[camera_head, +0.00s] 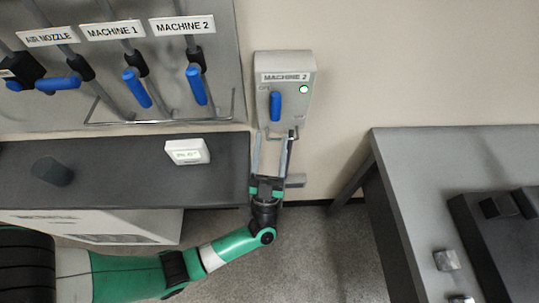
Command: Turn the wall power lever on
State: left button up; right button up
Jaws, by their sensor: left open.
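A grey wall box (305,68) labelled MACHINE 2 is mounted on the wall at the upper middle. Its blue lever handle (275,106) hangs upright on the front, left of centre. A small round light (304,89) at the box's right shows green. My left gripper (275,138) is open, with its two fingers pointing up the picture at the box's lower edge, just below the blue handle. I see nothing between the fingers, and whether they touch the box I cannot tell. My right gripper is out of view.
A panel (215,110) at upper left holds blue valve handles with labels AIR NOZZLE, MACHINE 1 and MACHINE 2. A dark counter (110,175) below carries a small white display (187,151) and a dark cylinder (52,171). A grey table (430,165) stands at right.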

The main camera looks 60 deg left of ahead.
pick_arm(q)
jog(key=v, duration=0.4)
dwell(0.4)
